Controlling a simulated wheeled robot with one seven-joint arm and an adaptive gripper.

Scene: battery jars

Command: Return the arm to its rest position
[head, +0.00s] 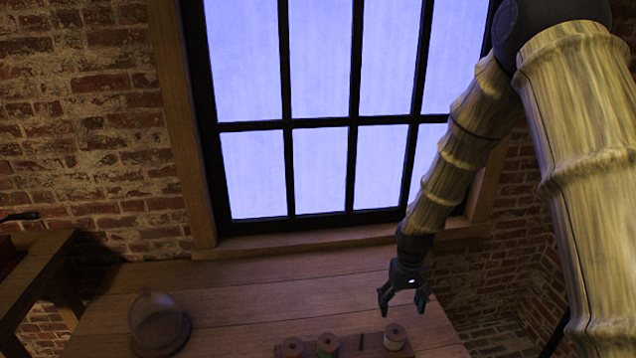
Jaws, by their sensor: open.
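My gripper (404,303) hangs at the end of my arm, over the right part of the wooden table (240,300), fingers pointing down. Its fingers are apart with nothing between them. My arm comes in from the upper right and bends down in front of the window. The gripper appears just above and behind a pale-topped jar (396,336) near the bottom edge; the exact gap between them I cannot tell.
Two more jars (291,346) (327,344) and a small dark upright piece (361,342) stand left of the pale-topped jar. A glass dome (158,322) stands at the table's left. A window (320,172) and brick wall (90,130) are behind. Another wooden table (38,262) is far left.

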